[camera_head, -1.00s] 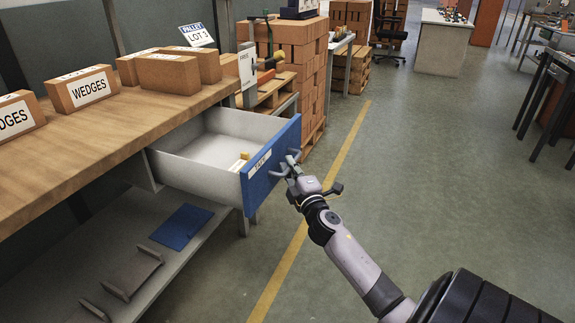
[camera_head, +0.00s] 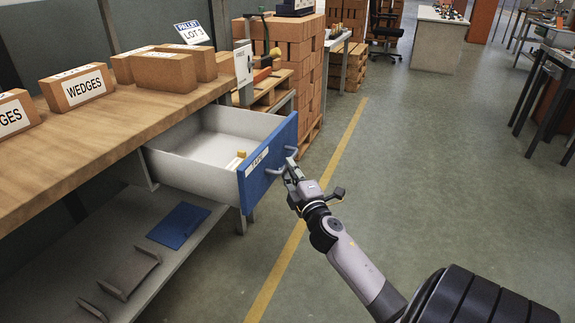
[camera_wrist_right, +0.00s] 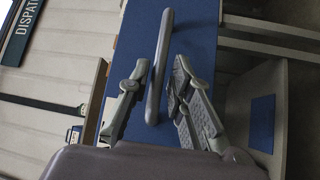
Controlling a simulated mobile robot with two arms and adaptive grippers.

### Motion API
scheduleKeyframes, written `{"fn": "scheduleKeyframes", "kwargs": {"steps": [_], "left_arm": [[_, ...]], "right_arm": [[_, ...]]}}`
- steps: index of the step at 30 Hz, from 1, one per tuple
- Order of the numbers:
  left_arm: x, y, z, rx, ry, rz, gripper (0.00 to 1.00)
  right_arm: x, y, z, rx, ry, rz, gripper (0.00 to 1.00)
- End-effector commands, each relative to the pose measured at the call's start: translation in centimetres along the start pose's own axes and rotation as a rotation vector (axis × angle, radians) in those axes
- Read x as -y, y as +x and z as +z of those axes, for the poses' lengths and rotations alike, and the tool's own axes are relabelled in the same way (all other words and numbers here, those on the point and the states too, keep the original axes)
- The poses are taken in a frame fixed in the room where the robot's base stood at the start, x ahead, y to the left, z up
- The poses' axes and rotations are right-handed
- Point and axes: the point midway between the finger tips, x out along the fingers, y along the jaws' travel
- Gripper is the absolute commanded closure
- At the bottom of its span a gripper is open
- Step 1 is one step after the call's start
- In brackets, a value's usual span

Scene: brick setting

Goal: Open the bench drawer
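The bench drawer is pulled well out from under the bench top, with its grey interior in view and its blue front (camera_head: 270,165) facing right. A label and a grey bar handle (camera_head: 284,165) are on that front. My right gripper (camera_head: 292,172) is at the handle in the head view. In the right wrist view its two fingers (camera_wrist_right: 155,92) stand apart, one on each side of the handle (camera_wrist_right: 160,65), with visible gaps, so it is open. A small yellowish item (camera_head: 240,155) lies inside the drawer near the front. My left gripper is not in view.
The wooden bench top (camera_head: 95,125) carries boxes labelled WEDGES (camera_head: 76,86). A lower shelf (camera_head: 125,215) holds a blue plate (camera_head: 178,226). A brick stack (camera_head: 300,65) stands behind the drawer. The floor (camera_head: 420,170) to the right is clear.

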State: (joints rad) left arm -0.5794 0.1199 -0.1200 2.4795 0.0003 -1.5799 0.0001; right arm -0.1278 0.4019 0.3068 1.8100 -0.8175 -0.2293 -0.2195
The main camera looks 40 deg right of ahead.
Motion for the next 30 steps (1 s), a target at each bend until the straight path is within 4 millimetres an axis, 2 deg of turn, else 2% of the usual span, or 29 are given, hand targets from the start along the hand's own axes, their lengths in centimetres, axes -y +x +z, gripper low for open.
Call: {"fn": "scheduleKeyframes", "kwargs": {"steps": [1,6,12,18,30], "left_arm": [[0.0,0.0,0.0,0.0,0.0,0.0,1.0],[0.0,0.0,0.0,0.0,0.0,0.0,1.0],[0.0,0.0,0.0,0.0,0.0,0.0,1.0],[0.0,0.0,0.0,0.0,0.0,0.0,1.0],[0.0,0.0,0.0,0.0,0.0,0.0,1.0]], "right_arm": [[0.2,-1.3,0.0,0.001,0.002,-0.004,0.8],[0.1,-5.0,0.0,0.001,0.002,-0.003,0.8],[0.1,-8.2,0.1,0.002,0.001,-0.002,0.8],[0.1,-9.4,0.0,0.0,-0.001,-0.001,0.8],[0.0,-9.4,0.0,0.0,-0.001,0.0,0.8]]}}
